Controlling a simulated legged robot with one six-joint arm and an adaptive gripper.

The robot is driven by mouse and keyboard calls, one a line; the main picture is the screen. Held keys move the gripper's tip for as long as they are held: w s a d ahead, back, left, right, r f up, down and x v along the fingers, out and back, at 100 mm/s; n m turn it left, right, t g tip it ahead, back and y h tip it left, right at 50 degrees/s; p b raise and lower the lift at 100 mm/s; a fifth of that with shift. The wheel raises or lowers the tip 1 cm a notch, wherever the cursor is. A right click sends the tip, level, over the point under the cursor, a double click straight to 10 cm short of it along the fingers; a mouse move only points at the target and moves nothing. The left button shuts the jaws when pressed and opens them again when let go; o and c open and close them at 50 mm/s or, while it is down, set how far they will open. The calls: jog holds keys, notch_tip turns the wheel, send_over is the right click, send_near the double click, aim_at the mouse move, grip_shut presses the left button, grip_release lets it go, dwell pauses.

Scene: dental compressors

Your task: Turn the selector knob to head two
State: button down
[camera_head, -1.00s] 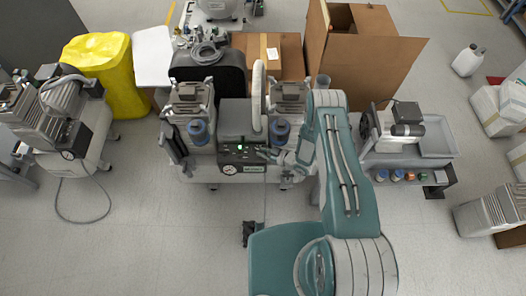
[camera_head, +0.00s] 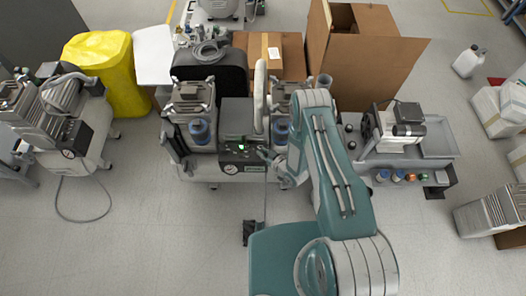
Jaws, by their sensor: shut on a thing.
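The twin-head dental compressor stands in the centre of the camera_head view. Its dark control panel (camera_head: 239,152) has a green light and a round gauge (camera_head: 230,169) at its lower left. My gripper (camera_head: 265,153) reaches in from the right and is shut at the right end of the panel, on what appears to be the selector knob. The knob is covered by the fingers, and its pointing direction cannot be read. The two compressor heads stand left and right of the panel, each with a blue filter bowl (camera_head: 199,131); my arm partly covers the right head.
Another compressor (camera_head: 66,125) with a hose on the floor stands at left, near a yellow bin (camera_head: 107,72). Cardboard boxes (camera_head: 367,57) stand behind. The floor in front is mostly clear.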

jog(key=m+t+h, duration=0.2)
jog(key=m+h, duration=0.1)
jog(key=a+m+t+h, duration=0.1)
jog(key=m+h, duration=0.1)
jog(key=shift+s, duration=0.25)
jog(key=m+h, duration=0.4)
jog(key=h, duration=0.1)
jog(key=shift+a+m, duration=0.25)
jog(key=shift+m, duration=0.15)
jog(key=m+h, duration=0.1)
jog(key=h, duration=0.1)
jog(key=m+g+h, duration=0.1)
jog(key=m+h, duration=0.1)
jog(key=m+g+h, duration=0.1)
jog(key=m+h, duration=0.1)
jog(key=shift+w+a, duration=0.2)
jog(key=shift+a, duration=0.1)
jog(key=shift+w+a+m+g+h, duration=0.1)
jog(key=shift+w+m+g+h, duration=0.05)
jog(key=shift+m+g+h, duration=1.75)
jog(key=shift+m, duration=0.3)
